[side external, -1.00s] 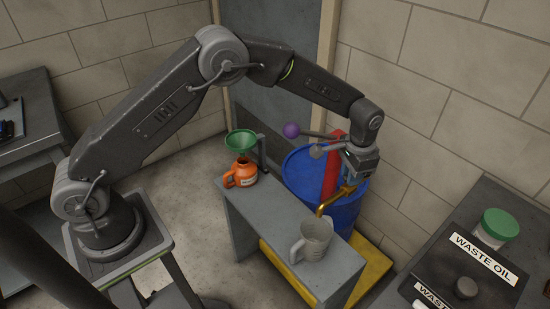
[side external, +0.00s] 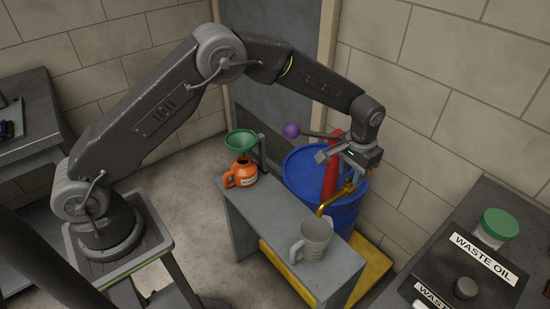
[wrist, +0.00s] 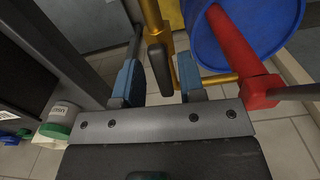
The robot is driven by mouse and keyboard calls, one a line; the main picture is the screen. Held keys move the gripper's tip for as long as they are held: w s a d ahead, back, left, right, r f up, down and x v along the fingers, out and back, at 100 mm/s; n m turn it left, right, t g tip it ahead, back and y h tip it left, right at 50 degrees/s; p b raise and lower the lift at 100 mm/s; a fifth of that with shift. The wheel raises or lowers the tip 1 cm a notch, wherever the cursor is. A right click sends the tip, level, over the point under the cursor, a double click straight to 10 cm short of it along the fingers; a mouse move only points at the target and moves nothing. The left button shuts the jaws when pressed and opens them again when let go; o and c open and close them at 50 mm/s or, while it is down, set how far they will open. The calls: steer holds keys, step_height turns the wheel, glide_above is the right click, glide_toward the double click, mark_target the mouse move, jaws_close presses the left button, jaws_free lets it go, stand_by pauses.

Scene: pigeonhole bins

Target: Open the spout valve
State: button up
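The brass spout (side external: 326,207) runs from the blue drum (side external: 318,216) over the grey bench. In the wrist view, the brass pipe (wrist: 152,15) carries a dark valve lever (wrist: 160,72). My gripper (wrist: 157,62) is open. Its two blue-padded fingers stand on either side of the lever, with a visible gap on both sides. In the side view, my gripper (side external: 349,168) is above the spout at the drum's near side, and it hides the lever there.
A red pump (side external: 330,180) with a purple-knobbed handle (side external: 291,130) stands on the drum, close to my gripper. A grey measuring jug (side external: 315,240), an orange jug (side external: 241,174) and a green funnel (side external: 241,142) are at the bench. A waste oil box (side external: 465,262) is at right.

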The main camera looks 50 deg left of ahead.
mark_target(352, 176)
steer(key=shift+r, duration=2.6)
